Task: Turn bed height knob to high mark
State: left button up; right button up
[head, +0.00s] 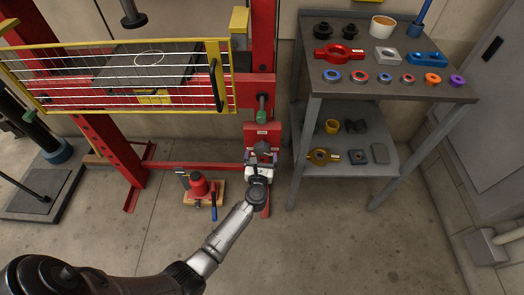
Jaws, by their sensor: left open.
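A red control box (263,132) with a small white label sits low on the right post of the red press frame. My left gripper (262,153) is right in front of the box's lower part, fingers pointing at it, open. Dark shapes show at the fingertips. I cannot tell the bed height knob from the fingers there, nor whether they touch it. The high mark and the knob's setting are too small or hidden to read. My right gripper is not in view.
A red jack (199,187) with a blue-handled lever stands left of the gripper. A yellow mesh guard (120,76) is above left. A grey two-tier table (385,90) with rings and blocks stands close on the right. The floor in front is clear.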

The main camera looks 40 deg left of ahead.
aim_at(261, 152)
pick_arm(q)
jog(key=shift+b+x, duration=0.5)
jog(key=shift+x, duration=1.4)
jog(key=c, duration=0.9)
